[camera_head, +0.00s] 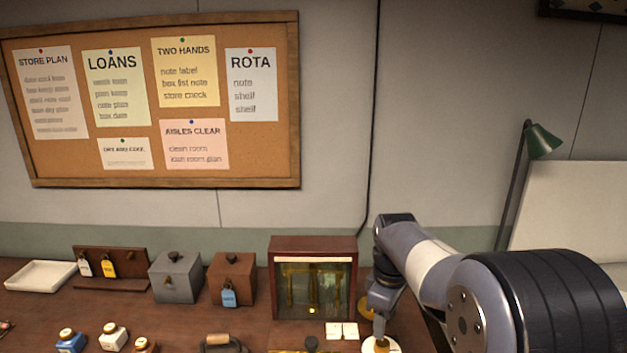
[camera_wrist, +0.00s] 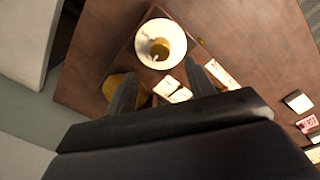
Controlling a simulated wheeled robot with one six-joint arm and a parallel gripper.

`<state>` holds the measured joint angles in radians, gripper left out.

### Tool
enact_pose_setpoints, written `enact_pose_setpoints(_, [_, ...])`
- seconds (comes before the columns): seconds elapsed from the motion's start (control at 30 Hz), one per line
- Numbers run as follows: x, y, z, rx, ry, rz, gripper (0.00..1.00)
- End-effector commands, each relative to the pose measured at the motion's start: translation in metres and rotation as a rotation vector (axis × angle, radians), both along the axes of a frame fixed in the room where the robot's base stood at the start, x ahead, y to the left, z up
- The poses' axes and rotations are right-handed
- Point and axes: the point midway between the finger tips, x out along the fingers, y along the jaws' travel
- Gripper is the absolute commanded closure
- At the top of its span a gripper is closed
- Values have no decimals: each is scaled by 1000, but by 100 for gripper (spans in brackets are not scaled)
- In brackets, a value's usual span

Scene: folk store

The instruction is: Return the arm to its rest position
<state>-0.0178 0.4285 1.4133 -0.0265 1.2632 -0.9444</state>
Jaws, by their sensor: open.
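My arm reaches down over the right part of the bench in the head view. My gripper (camera_wrist: 157,72) is open in the wrist view, its two dark fingers apart with nothing held between them. In the head view its lower end is small and partly cut by the picture's bottom edge. A white round dish (camera_wrist: 144,32) with a brass piece (camera_wrist: 160,48) on it lies just beyond the fingertips. Small white cards (camera_wrist: 168,86) lie below the gap between the fingers. A round brass disc (camera_wrist: 112,88) is partly hidden behind the left finger.
A glass-fronted case (camera_head: 313,246) stands left of the arm. A brown box (camera_head: 232,268), a grey box (camera_head: 175,268), a tag rack (camera_head: 125,262) and a white tray (camera_head: 38,277) line the wall. Small bottles (camera_head: 112,337) stand in front. A green lamp (camera_head: 541,142) stands at right.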

Motion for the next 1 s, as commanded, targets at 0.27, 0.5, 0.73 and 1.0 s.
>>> enact_pose_setpoints(0.27, [-2, 1, 21, 0, 6, 0, 49])
enact_pose_setpoints(0.5, [0, -1, -27, 0, 6, 0, 49])
enact_pose_setpoints(0.73, [1, -2, -73, 0, 6, 0, 49])
enact_pose_setpoints(1.0, [2, -1, -70, 0, 0, -216, 49])
